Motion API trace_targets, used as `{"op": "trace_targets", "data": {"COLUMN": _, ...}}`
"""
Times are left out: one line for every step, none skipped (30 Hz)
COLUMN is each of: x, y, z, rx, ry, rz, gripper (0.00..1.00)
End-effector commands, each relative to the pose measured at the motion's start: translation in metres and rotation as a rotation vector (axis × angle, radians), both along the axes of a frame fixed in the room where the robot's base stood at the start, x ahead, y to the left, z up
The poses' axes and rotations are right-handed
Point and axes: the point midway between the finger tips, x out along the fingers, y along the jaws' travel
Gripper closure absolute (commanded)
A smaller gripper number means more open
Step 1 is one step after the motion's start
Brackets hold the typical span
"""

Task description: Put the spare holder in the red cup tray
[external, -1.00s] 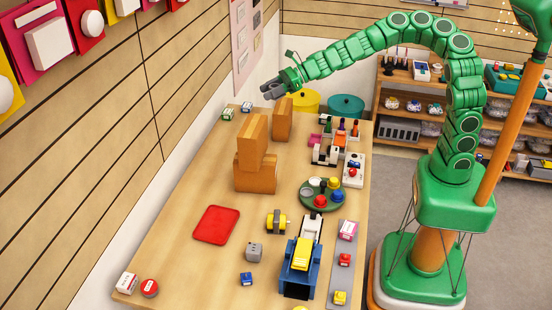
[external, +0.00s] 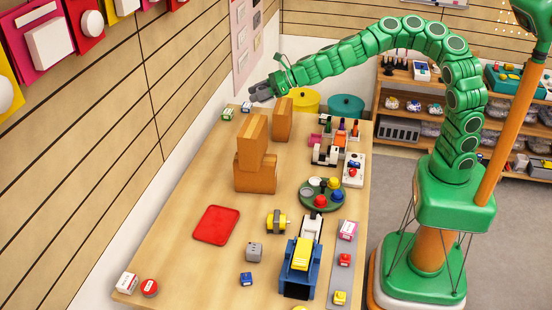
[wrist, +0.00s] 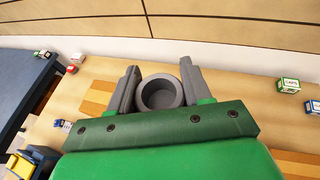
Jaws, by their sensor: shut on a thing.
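My gripper (external: 260,92) is raised above the far left part of the table, near the wall. In the wrist view, my gripper (wrist: 160,72) is shut on a grey round holder (wrist: 160,92) with a hollow middle, which sits between its two grey fingers. I take this to be the spare holder; it cannot be told apart from the grey fingers in the external view. The red tray (external: 216,225) lies flat and empty on the left front part of the table, well away from my gripper.
Tall brown blocks (external: 254,160) stand on the table between my gripper and the red tray. A green round tray (external: 322,205) with several coloured pieces is to the right. A blue and yellow machine (external: 300,262) stands near the front. Bare table surrounds the red tray.

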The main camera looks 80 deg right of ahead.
Motion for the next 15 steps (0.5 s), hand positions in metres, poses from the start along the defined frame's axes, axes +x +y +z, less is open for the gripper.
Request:
{"op": "trace_targets", "data": {"x": 0.002, "y": 0.003, "z": 0.000, "rx": -0.003, "ry": 0.000, "rz": -0.006, "gripper": 0.81}}
{"op": "trace_targets", "data": {"x": 0.004, "y": 0.006, "z": 0.000, "rx": -0.003, "ry": -0.001, "rz": -0.014, "gripper": 0.81}}
{"op": "trace_targets", "data": {"x": 0.006, "y": 0.008, "z": 0.001, "rx": -0.002, "ry": -0.002, "rz": -0.024, "gripper": 0.81}}
{"op": "trace_targets", "data": {"x": 0.007, "y": 0.009, "z": 0.001, "rx": 0.001, "ry": -0.001, "rz": -0.030, "gripper": 0.81}}
{"op": "trace_targets", "data": {"x": 0.008, "y": 0.011, "z": 0.001, "rx": 0.001, "ry": -0.001, "rz": -0.037, "gripper": 0.81}}
{"op": "trace_targets", "data": {"x": 0.010, "y": 0.013, "z": 0.001, "rx": 0.002, "ry": -0.002, "rz": -0.045, "gripper": 0.81}}
{"op": "trace_targets", "data": {"x": 0.011, "y": 0.014, "z": 0.002, "rx": 0.002, "ry": -0.001, "rz": -0.051, "gripper": 0.81}}
{"op": "trace_targets", "data": {"x": 0.012, "y": 0.015, "z": 0.002, "rx": 0.002, "ry": -0.002, "rz": -0.058, "gripper": 0.81}}
{"op": "trace_targets", "data": {"x": 0.014, "y": 0.016, "z": 0.002, "rx": 0.002, "ry": -0.002, "rz": -0.065, "gripper": 0.81}}
{"op": "trace_targets", "data": {"x": 0.015, "y": 0.017, "z": 0.002, "rx": 0.002, "ry": -0.002, "rz": -0.071, "gripper": 0.81}}
{"op": "trace_targets", "data": {"x": 0.016, "y": 0.017, "z": 0.002, "rx": 0.001, "ry": -0.002, "rz": -0.077, "gripper": 0.81}}
{"op": "trace_targets", "data": {"x": 0.017, "y": 0.019, "z": 0.002, "rx": 0.001, "ry": -0.002, "rz": -0.083, "gripper": 0.81}}
{"op": "trace_targets", "data": {"x": 0.017, "y": 0.020, "z": 0.002, "rx": 0.001, "ry": -0.002, "rz": -0.087, "gripper": 0.81}}
{"op": "trace_targets", "data": {"x": 0.018, "y": 0.021, "z": 0.002, "rx": 0.001, "ry": -0.002, "rz": -0.090, "gripper": 0.81}}
{"op": "trace_targets", "data": {"x": 0.019, "y": 0.023, "z": 0.003, "rx": 0.002, "ry": -0.003, "rz": -0.095, "gripper": 0.81}}
